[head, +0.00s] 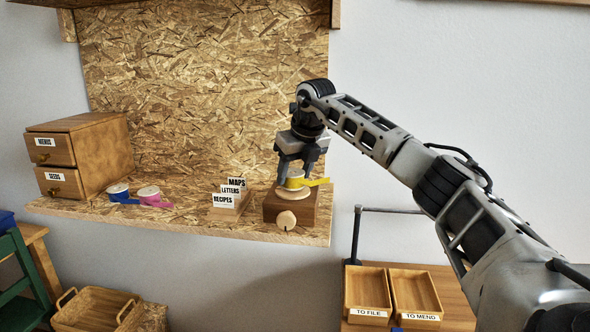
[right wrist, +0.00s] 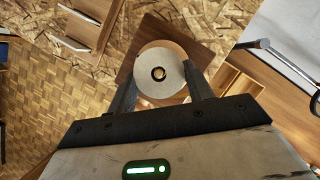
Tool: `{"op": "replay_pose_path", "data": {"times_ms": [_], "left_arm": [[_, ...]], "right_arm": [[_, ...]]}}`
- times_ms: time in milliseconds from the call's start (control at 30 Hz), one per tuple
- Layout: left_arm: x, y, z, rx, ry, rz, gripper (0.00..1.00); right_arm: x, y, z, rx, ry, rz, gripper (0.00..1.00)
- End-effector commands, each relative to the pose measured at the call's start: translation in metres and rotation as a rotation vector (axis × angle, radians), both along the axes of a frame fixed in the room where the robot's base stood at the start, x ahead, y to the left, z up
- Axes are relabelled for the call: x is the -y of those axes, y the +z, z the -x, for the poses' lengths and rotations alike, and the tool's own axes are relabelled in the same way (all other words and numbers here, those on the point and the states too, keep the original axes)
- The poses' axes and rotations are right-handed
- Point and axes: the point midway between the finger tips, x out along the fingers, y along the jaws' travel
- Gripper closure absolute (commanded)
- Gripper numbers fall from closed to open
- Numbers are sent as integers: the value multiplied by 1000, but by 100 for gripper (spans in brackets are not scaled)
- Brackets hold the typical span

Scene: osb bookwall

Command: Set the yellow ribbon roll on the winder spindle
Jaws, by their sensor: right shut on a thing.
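The yellow ribbon roll (head: 296,183) has a pale top and a yellow tail sticking out to the right. My right gripper (head: 295,176) points down and is shut on it. The winder (head: 291,208) is a brown wooden box with a pale round disc on top and a round knob in front. The roll is right over the disc, very close to it or touching. In the right wrist view, the roll's round face (right wrist: 146,86) lies between the fingers; something small shows in its hole, possibly the spindle tip. The spindle is otherwise hidden. My left gripper is out of view.
A blue roll (head: 119,191) and a pink roll (head: 148,194) stand on the chipboard shelf (head: 190,215) at left. A card holder (head: 229,201) stands just left of the winder. A drawer box (head: 80,155) fills the left end. Two trays (head: 368,290) sit below right.

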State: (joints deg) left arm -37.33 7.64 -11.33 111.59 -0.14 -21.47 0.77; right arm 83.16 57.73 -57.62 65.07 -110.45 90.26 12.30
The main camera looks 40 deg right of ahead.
Motion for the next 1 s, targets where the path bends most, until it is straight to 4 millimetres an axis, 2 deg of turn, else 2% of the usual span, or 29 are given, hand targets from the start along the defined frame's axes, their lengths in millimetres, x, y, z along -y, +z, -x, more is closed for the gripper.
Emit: {"op": "replay_pose_path", "data": {"times_ms": [433,467,533,833,1000], "left_arm": [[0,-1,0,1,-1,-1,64],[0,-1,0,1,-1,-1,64],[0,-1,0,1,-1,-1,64],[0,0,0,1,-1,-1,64],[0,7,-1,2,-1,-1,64]], "right_arm": [[0,-3,0,1,0,0,72],[0,-3,0,1,0,0,43],[0,-3,0,1,0,0,24],[0,-2,0,0,0,0,24],[0,10,0,0,0,0,24]]}}
